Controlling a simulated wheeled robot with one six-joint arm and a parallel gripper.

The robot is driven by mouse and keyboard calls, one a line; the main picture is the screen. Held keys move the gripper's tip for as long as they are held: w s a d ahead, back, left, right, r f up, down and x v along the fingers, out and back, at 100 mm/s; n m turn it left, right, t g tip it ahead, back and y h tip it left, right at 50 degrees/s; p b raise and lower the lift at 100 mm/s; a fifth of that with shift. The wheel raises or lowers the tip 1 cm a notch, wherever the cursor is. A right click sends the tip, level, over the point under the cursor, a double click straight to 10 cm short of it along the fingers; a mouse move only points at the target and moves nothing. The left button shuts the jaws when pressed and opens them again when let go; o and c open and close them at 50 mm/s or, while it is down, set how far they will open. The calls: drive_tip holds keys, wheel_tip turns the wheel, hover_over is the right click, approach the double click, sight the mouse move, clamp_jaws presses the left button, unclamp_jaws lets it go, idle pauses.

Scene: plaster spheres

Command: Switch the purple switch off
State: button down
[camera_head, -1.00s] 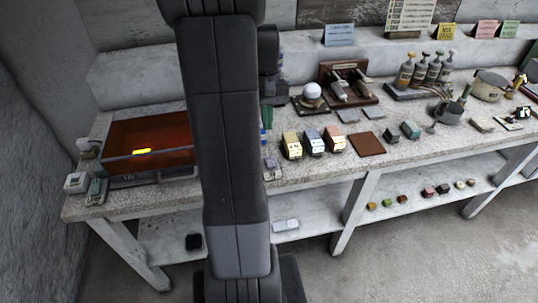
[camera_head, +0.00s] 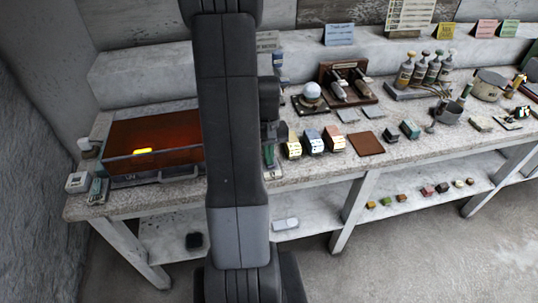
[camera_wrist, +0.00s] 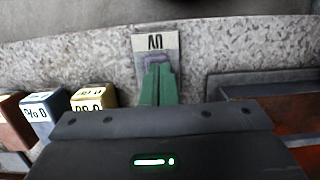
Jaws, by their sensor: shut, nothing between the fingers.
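The purple switch (camera_wrist: 158,60) is a small pale plate with dark lettering and a dull purple part. It lies near the front edge of the bench, and its plate also shows in the head view (camera_head: 273,175). My gripper (camera_wrist: 158,71) has green fingers, shut together and empty. The fingertips are right at the purple part and cover some of it; I cannot tell whether they touch. In the head view my gripper (camera_head: 268,163) shows just beside my arm, over the switch. The switch's position is too small to read.
Boxy blocks with labels (camera_head: 313,142) stand close to the right of the switch. An orange glowing glass-fronted box (camera_head: 125,135) with a bar handle is on the left. Two small devices (camera_head: 77,182) (camera_head: 98,191) sit at the front left corner. A brown tile (camera_head: 366,145) lies further right.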

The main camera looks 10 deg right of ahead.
drive_tip(key=shift+s+f+t+b, duration=0.15)
drive_tip(key=shift+f+t+b, duration=0.3)
drive_tip(key=shift+b, duration=0.6)
drive_tip(key=shift+s+t+b, duration=0.2)
drive_tip(key=shift+t+b, duration=0.05)
drive_tip(key=shift+b, duration=0.1)
drive_tip(key=shift+r+p, duration=0.15)
drive_tip(key=shift+p, duration=0.15)
